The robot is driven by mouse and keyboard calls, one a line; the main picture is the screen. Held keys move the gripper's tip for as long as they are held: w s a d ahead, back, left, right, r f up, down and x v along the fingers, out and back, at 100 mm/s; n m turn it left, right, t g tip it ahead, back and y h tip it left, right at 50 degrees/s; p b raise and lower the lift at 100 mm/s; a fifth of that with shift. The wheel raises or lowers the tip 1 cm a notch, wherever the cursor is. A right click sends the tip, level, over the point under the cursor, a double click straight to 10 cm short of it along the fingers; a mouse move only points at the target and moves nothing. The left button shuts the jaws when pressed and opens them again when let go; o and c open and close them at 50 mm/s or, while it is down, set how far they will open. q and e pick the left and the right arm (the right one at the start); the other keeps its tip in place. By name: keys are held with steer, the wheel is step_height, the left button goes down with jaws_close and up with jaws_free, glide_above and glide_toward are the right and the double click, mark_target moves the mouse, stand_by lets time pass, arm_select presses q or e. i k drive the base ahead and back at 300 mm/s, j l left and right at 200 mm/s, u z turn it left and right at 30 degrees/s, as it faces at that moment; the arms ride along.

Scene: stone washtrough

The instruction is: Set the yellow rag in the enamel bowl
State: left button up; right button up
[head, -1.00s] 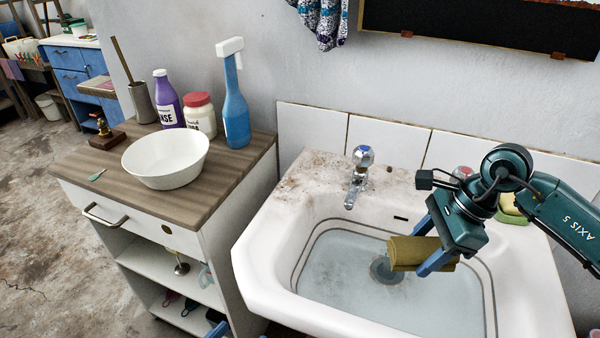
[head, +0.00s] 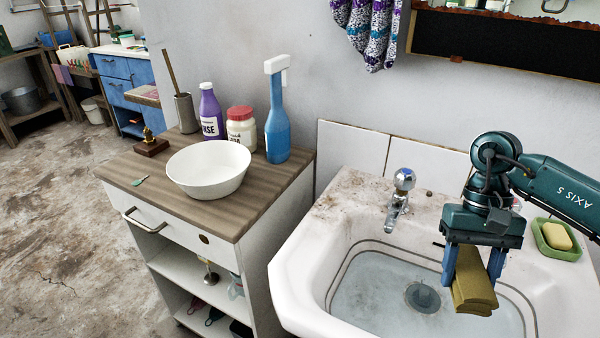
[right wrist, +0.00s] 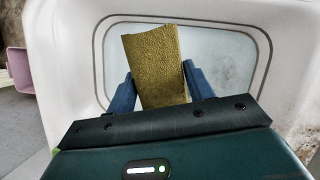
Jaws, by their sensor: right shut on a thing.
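The yellow rag (head: 474,284) is a folded olive-yellow cloth, held above the sink at the right of the head view. My right gripper (head: 472,274) is shut on it, with a blue finger on each side. The right wrist view shows the rag (right wrist: 155,66) between the fingers of the gripper (right wrist: 162,88), over the basin. The enamel bowl (head: 208,172) is white and stands on the wooden cabinet top, left of the sink. It looks empty. The rag is well to the right of the bowl. My left gripper is not in view.
The stone sink (head: 300,285) has a tap (head: 398,205) at its back. A blue spray bottle (head: 277,125), purple bottle (head: 211,113) and red-lidded jar (head: 241,128) stand behind the bowl on the cabinet (head: 262,203). A soap dish (head: 556,240) sits on the sink's right.

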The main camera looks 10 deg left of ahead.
mark_target(212, 181)
steer(key=j+u, duration=0.25)
steer(key=j, duration=0.9)
steer(key=j+u, duration=0.25)
steer(key=j, duration=0.95)
steer(key=i, duration=0.6)
